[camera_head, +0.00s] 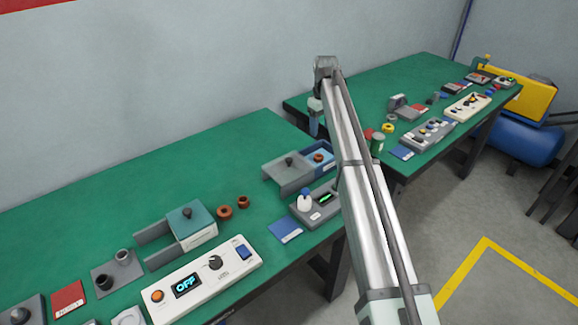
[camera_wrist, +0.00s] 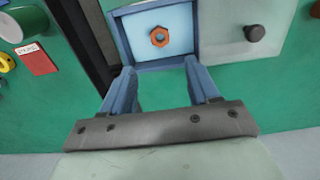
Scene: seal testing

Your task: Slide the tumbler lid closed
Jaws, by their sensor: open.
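The tumbler (camera_head: 322,153) is a blue open-topped box near the right end of the near green table, with an orange ring-like piece inside. It also shows in the wrist view (camera_wrist: 127,35), where the piece looks like an orange hex nut (camera_wrist: 160,37). Its grey lid (camera_head: 280,160) with a dark knob sits to the left of the box, leaving the box uncovered. In the wrist view the lid (camera_wrist: 220,30) is on the right. My gripper (camera_head: 314,130) is open and empty behind the box, pointing down; its blue fingers (camera_wrist: 160,80) are beside the box's edge, apart from the knob.
A grey device with a green display (camera_head: 324,198) and a blue card (camera_head: 285,230) are in front of the tumbler. A teal-lidded box (camera_head: 195,240) and a white control panel reading OFF (camera_head: 205,280) stand to the left. A second green table (camera_head: 400,82) lies beyond a gap.

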